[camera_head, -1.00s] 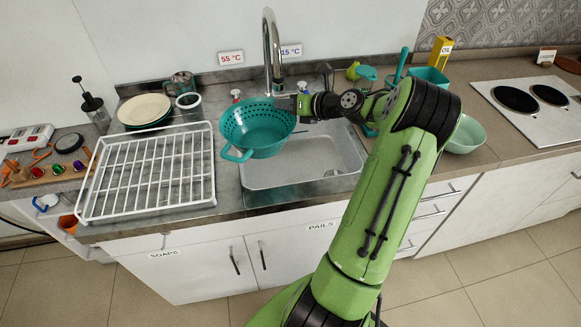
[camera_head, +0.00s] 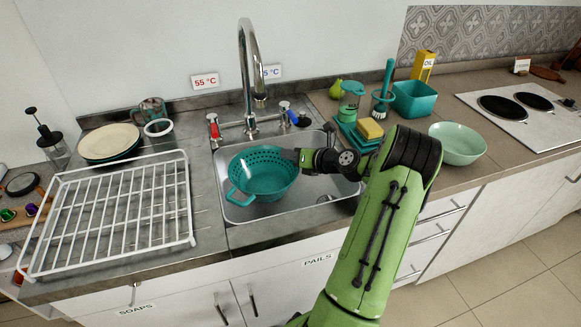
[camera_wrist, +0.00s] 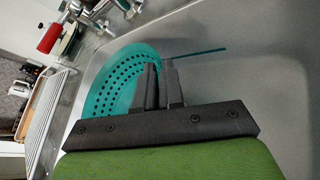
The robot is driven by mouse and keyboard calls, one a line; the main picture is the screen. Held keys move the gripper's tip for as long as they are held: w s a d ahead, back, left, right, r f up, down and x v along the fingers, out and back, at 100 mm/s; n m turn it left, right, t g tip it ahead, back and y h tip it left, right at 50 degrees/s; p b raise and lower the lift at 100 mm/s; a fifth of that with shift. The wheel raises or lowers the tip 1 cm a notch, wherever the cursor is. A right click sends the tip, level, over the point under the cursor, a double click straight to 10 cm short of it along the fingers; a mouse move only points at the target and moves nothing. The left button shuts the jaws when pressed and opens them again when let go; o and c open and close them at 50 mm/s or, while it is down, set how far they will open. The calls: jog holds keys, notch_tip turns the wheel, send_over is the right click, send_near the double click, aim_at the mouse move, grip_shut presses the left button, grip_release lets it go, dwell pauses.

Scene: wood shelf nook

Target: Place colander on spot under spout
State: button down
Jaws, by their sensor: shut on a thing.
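The teal colander (camera_head: 262,180) with round holes is in the left half of the sink basin in the head view, roughly upright. My gripper (camera_head: 297,157) is shut on its right rim. The wrist view also shows the colander (camera_wrist: 108,75) with my gripper fingers (camera_wrist: 161,75) at its wall. I cannot tell whether the colander's base touches the sink floor. The chrome spout (camera_head: 260,98) of the tap ends above and behind the colander. The metal sink (camera_head: 318,202) has its drain partly hidden near my arm.
A white wire dish rack (camera_head: 120,215) stands left of the sink. Red and blue tap handles (camera_head: 213,124) flank the spout. A yellow sponge (camera_head: 370,129), soap dispenser (camera_head: 352,100) and green bowl (camera_head: 457,146) sit to the right. The basin's front right is partly clear.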

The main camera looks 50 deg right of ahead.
aim_at(291, 162)
notch_tip(291, 162, down, 3)
jog(key=shift+f+b, duration=0.1)
jog(key=shift+b, duration=0.3)
jog(key=shift+r, duration=0.25)
jog(key=c, duration=1.3)
grip_release()
jog(key=shift+f, duration=0.15)
jog(key=shift+o, duration=0.2)
